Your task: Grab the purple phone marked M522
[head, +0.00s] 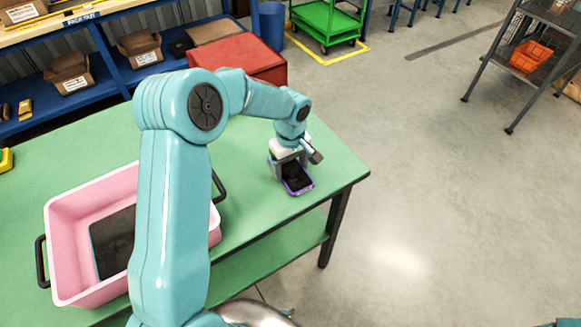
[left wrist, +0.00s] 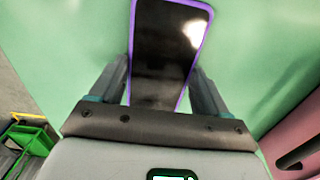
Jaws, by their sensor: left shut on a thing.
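The purple phone (head: 297,178) has a dark screen and a purple rim, and is at the right end of the green table. It also shows in the left wrist view (left wrist: 165,50), screen towards the camera. No M522 mark is readable. My left gripper (head: 288,165) is shut on the phone, with one finger at each long side in the left wrist view (left wrist: 163,80). I cannot tell whether the phone touches the table. My right gripper is not in view.
A pink crate (head: 75,215) with black handles stands on the green table (head: 250,215), left of the phone, partly behind my left arm. A red box (head: 245,60) is beyond the table's back edge. The table's right edge is near the phone. Open floor lies to the right.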

